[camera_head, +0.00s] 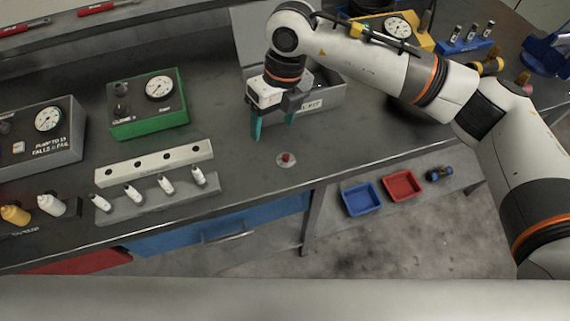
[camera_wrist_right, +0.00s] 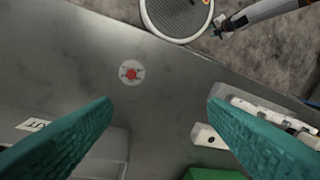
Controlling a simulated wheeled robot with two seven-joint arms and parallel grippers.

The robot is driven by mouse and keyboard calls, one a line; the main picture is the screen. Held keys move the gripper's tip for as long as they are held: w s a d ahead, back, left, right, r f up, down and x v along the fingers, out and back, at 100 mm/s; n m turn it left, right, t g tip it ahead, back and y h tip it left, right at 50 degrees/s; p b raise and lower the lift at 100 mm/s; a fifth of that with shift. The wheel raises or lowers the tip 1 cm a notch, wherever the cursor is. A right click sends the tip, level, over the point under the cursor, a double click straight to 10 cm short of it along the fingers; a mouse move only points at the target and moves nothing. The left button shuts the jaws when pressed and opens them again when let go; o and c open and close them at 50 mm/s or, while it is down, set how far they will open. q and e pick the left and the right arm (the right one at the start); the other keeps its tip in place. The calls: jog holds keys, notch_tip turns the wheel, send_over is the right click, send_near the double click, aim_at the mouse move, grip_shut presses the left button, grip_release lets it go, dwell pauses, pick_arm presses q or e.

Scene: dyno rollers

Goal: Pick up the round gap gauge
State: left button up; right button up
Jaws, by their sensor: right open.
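The round gap gauge (camera_head: 286,159) looks like a small pale disc with a red knob in its middle. It lies flat on the grey bench top near the front edge. It also shows in the right wrist view (camera_wrist_right: 131,72), above and between my fingers. My right gripper (camera_head: 273,124) is open and empty, fingers pointing down, behind the disc and apart from it. Its teal fingers fill the lower corners of the right wrist view. My left gripper (camera_wrist_right: 217,28) shows small at the top of that view; its finger opening is too small to tell.
A grey labelled bin (camera_head: 322,98) stands behind my right gripper. A green dial box (camera_head: 148,121), a drilled metal bar (camera_head: 153,162) and a rack of small white bottles (camera_head: 158,197) stand to the left. Blue (camera_head: 361,199) and red (camera_head: 402,185) trays lie lower right. Bench around the disc is clear.

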jog(key=d+h, duration=0.2)
jog(key=p, duration=0.3)
send_over(286, 156)
jog(key=shift+t, duration=0.4)
notch_tip(286, 156, down, 7)
jog(key=shift+a+f, duration=0.1)
jog(key=shift+s+f, duration=0.1)
jog(key=shift+f, duration=0.2)
notch_tip(286, 156, down, 4)
jog(key=shift+r+p, duration=0.2)
jog(key=shift+p, duration=0.8)
jog(key=shift+f, duration=0.6)
jog(key=c, duration=1.1)
jog(key=shift+o, duration=0.2)
jog(key=shift+r, duration=0.15)
